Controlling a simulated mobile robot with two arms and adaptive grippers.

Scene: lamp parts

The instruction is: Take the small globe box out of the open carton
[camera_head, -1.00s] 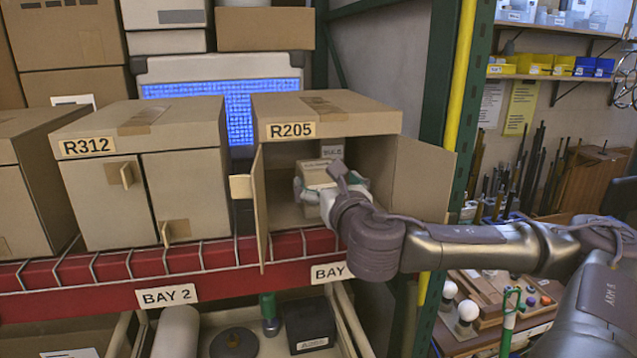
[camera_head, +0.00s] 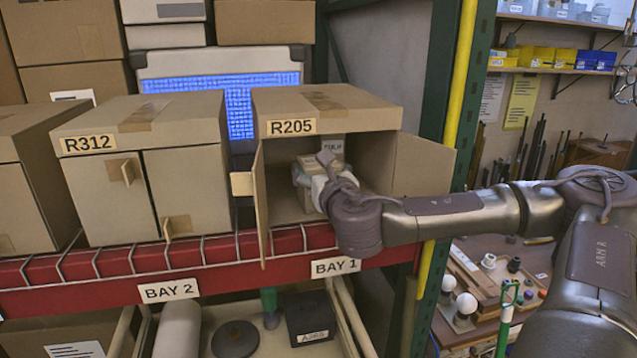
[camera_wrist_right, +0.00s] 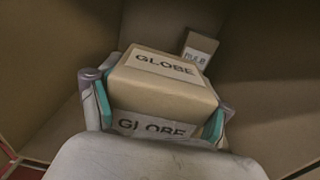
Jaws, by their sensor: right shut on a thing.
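The open carton labelled R205 (camera_head: 328,118) stands on the shelf with both flaps swung outward. My right gripper (camera_head: 318,178) reaches in through its opening. In the right wrist view, the small globe box (camera_wrist_right: 165,80) carries GLOBE labels on its top and near face. The fingers of my right gripper (camera_wrist_right: 158,112) press on its two sides, so it is held. In the head view my gripper covers much of the box. My left gripper is not in view.
A closed carton R312 (camera_head: 150,165) stands to the left. The open left flap (camera_head: 258,205) and right flap (camera_head: 422,168) border the opening. A wire rail and red beam (camera_head: 100,290) run along the shelf front. A green post (camera_head: 450,120) stands at right.

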